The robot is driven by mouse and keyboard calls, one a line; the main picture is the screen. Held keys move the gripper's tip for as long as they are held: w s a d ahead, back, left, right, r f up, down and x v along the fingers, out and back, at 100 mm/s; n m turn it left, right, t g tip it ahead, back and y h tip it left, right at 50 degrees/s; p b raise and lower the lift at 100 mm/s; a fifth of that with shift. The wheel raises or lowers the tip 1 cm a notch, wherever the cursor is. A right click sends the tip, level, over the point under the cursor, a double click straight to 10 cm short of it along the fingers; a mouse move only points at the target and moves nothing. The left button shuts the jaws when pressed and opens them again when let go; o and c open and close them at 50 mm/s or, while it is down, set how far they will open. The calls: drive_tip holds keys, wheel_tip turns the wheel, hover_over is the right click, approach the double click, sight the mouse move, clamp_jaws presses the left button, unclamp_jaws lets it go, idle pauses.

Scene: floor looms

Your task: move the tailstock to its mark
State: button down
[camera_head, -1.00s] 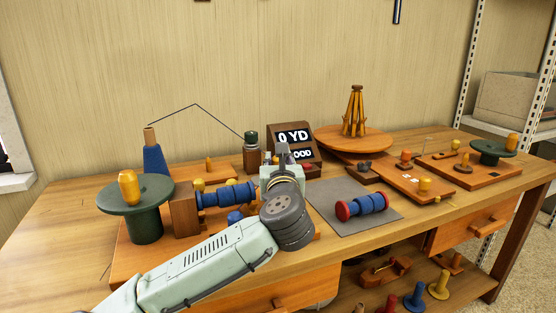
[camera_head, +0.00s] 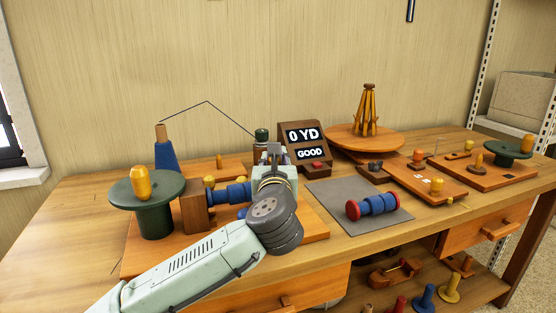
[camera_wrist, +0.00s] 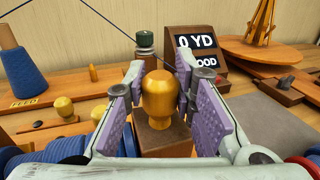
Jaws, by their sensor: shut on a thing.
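In the wrist view the tailstock shows as a dark wooden block (camera_wrist: 163,140) with a rounded yellow knob (camera_wrist: 157,98) on top. My gripper (camera_wrist: 158,82) has one lilac-padded finger on each side of the knob and is shut on it. In the head view my gripper (camera_head: 270,156) is at the right end of the winder on its wooden board, and my wrist hides the tailstock. To its left a blue spool (camera_head: 232,192) lies against a wooden headstock block (camera_head: 195,212). I cannot make out the tailstock's mark.
A green wheel with a yellow knob (camera_head: 148,190) stands left. A blue cone (camera_head: 166,157) carries a thread arching over the bench. A display reading "0 YD GOOD" (camera_head: 305,143) stands behind. A grey mat (camera_head: 335,192) right holds a red-ended blue spool (camera_head: 372,206).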

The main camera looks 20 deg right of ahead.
drive_tip(key=c, duration=1.3)
unclamp_jaws()
drive_tip(key=shift+a, duration=0.35)
drive_tip(key=shift+d, duration=0.1)
drive_tip(key=shift+s, duration=0.15)
drive_tip(key=v, duration=0.7)
drive_tip(key=shift+s, duration=0.1)
